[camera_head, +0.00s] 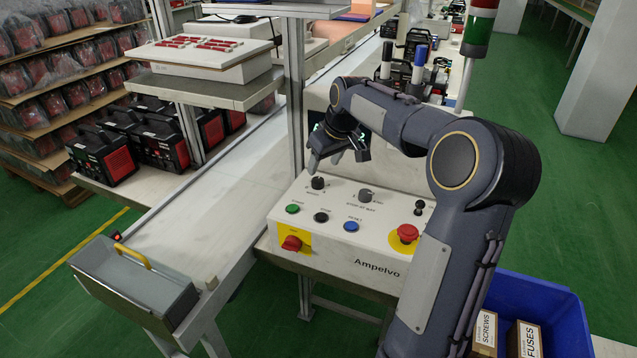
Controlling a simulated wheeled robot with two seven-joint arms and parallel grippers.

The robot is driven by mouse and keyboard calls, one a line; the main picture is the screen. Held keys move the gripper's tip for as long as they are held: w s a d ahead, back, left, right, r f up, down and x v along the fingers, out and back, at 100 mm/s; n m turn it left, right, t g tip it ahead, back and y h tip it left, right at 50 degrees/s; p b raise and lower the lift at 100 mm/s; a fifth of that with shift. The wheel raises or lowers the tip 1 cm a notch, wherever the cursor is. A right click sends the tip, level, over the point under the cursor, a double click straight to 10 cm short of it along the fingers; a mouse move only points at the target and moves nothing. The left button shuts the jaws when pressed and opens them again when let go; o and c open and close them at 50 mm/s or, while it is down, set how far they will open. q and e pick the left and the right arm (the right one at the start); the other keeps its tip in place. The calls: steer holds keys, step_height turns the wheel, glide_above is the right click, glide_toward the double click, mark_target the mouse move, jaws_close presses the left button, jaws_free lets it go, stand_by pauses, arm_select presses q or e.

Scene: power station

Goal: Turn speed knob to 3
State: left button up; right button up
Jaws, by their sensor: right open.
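A white control box (330,238) marked "Ampelvo" stands at the end of the conveyor line. On its top are a black knob (317,183) at the left and a grey knob (365,195) in the middle. Their small labels are too small to read, so I cannot tell which is the speed knob or what it is set to. My right gripper (338,162) hangs open above and just behind the black knob, apart from it as far as I can see. My right arm comes in from the right and hides part of the box. My left gripper is out of view.
The box also carries a green button (292,209), a black button (321,217), a blue button (351,226), a red emergency stop (407,233), a small black joystick (419,207) and a red rotary switch (291,243). A metal post (293,90) stands left of my gripper. A blue crate (560,300) stands lower right.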

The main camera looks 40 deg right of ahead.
mark_target(318, 180)
steer(key=shift+w+d+f, duration=0.6)
steer(key=shift+f, duration=0.15)
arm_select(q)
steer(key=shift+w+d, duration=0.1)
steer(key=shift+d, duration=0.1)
arm_select(e)
steer(key=shift+x, duration=3.05)
steer(key=shift+a, duration=0.1)
steer(key=c, duration=1)
steer(key=shift+o, duration=0.2)
